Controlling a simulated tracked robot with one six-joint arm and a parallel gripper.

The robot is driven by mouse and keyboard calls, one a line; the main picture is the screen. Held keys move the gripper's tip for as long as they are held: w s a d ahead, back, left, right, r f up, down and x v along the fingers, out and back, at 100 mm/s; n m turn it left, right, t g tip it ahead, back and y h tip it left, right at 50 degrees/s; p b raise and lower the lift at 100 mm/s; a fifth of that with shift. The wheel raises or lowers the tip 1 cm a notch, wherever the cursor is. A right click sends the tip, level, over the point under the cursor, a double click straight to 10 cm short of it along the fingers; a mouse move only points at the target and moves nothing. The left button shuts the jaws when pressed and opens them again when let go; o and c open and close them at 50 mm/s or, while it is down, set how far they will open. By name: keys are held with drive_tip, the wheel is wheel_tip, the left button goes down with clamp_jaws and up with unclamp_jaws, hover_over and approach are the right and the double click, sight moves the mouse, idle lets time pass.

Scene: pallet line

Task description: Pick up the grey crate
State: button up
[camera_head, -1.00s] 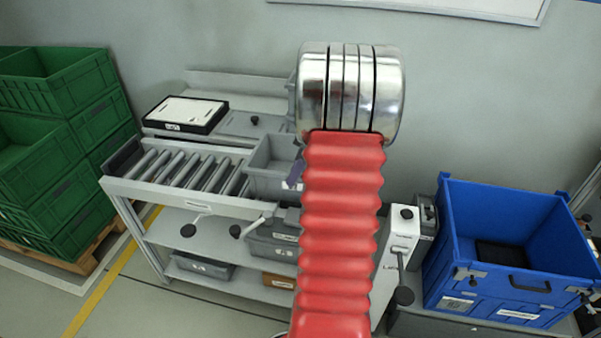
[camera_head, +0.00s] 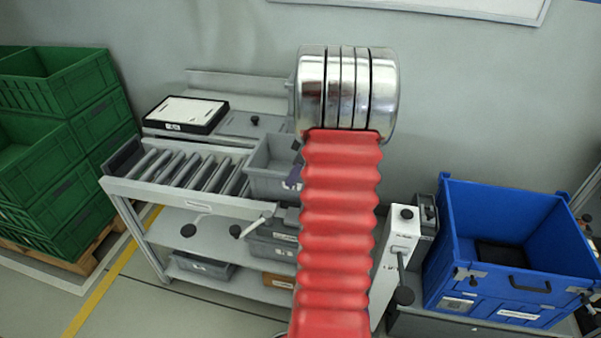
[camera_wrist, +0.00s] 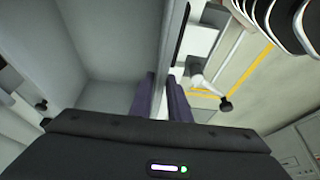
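The grey crate (camera_head: 266,185) sits upright at the right end of the roller rack in the head view, partly hidden behind my red arm sleeve. In the wrist view its pale side wall (camera_wrist: 165,55) runs down between the two purple fingers of my gripper (camera_wrist: 161,98). One finger is inside the crate and the other is outside. The fingers are close together with the wall between them, and they look shut on it. The crate looks empty where its inside shows. In the head view a small purple part of a finger shows at the crate's right side.
The crate stands beside the rollers (camera_head: 190,170) of a grey rack, with bins on the shelves below. A black-framed tray (camera_head: 187,112) lies behind. Green crates (camera_head: 60,85) are stacked left. A blue box (camera_head: 480,290) stands right. The wall is close behind.

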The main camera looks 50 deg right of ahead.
clamp_jaws()
idle(0.9)
wheel_tip(320, 180, up, 10)
drive_tip(key=shift+r, duration=0.1)
idle(0.7)
idle(0.9)
